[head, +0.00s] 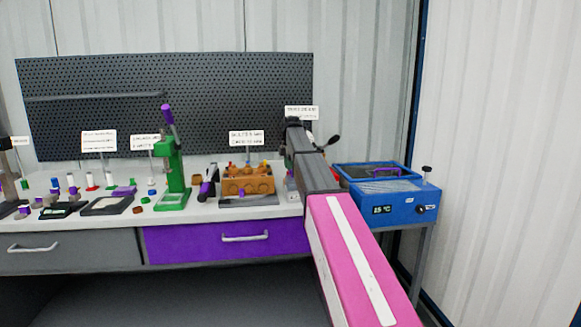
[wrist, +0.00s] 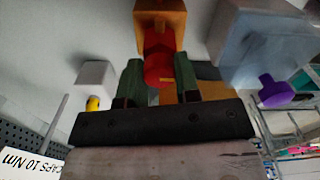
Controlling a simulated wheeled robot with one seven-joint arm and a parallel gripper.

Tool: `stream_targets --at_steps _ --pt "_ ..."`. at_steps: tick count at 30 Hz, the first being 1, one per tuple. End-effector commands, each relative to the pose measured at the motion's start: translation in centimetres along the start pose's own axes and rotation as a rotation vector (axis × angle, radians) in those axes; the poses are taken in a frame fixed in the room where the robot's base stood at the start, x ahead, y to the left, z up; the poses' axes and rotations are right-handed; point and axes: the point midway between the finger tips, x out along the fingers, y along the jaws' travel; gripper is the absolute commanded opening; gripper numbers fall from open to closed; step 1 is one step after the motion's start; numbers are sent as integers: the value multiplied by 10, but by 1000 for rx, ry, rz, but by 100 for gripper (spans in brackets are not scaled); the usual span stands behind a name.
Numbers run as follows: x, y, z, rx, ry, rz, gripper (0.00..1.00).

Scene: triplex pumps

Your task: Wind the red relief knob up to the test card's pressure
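The red relief knob (wrist: 158,66) is at the centre of the wrist view, on the end of an orange block (wrist: 160,18). It has a small yellow mark low on its face. The two green fingers of my gripper (wrist: 158,75) stand on either side of the knob, and both appear to touch it. In the head view my arm covers the gripper and knob. A white card (head: 301,112) stands partly behind my arm there; its text is too small to read. I cannot tell whether it is the test card. No pressure reading is legible.
An orange pump block (head: 248,180) sits left of my arm, with a green press (head: 172,170) further left. A blue bath (head: 392,197) reading 15 °C stands right. The wrist view shows a purple knob (wrist: 277,92) and a CAPS 10 NM card (wrist: 30,163).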

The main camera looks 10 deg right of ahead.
Motion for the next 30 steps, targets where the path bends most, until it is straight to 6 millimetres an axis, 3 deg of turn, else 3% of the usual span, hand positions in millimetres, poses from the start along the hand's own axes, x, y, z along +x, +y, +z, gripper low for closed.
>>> stream_targets --at_steps 14,30 --pt "0 0 0 62 0 1 7" --pt "0 1 0 507 0 1 7"
